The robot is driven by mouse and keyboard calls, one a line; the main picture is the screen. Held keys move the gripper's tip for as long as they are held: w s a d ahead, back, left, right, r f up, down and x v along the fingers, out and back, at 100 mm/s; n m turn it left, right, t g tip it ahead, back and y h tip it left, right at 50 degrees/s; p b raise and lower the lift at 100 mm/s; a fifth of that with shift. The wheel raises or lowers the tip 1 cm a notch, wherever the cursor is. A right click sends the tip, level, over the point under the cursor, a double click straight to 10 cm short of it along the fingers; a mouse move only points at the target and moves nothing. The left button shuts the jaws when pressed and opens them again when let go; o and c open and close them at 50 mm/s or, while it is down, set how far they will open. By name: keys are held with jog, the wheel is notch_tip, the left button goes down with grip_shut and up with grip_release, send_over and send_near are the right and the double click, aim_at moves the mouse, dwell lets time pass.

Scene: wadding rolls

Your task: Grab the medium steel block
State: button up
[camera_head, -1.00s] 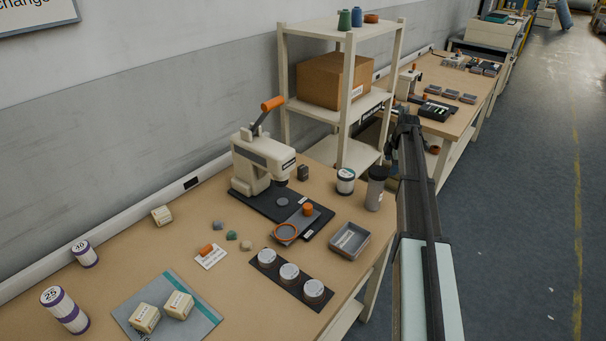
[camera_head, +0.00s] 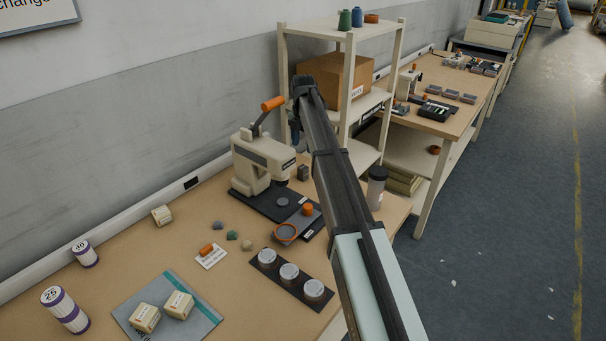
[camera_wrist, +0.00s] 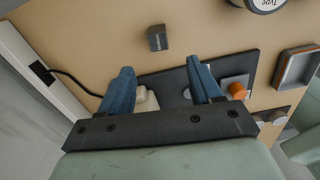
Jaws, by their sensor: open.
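A small dark grey block (camera_head: 303,172) with a rectangular shape stands on the bench just behind the lever press, at its right. In the wrist view the block (camera_wrist: 157,38) shows a small label on its face and lies beyond my fingertips, roughly centred between them. My gripper (camera_wrist: 160,68) is open, with its two blue fingers spread and the block not between them. In the head view my arm reaches up to in front of the shelf, and the gripper hangs partly hidden at its far end. I cannot read the block's size from its label.
The cream press (camera_head: 262,162) with its orange-tipped lever stands close to the block. A shelf unit (camera_head: 345,110) with a cardboard box stands behind. A dark-lidded jar (camera_head: 376,188) is to the right. Labelled cans on a black strip (camera_head: 290,282) are nearer. A cord (camera_wrist: 75,78) lies at the left.

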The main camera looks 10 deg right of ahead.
aim_at(303, 167)
notch_tip(303, 167, down, 13)
jog(key=shift+w+f, duration=0.1)
jog(key=shift+w, duration=0.05)
grip_shut()
dwell(1.0)
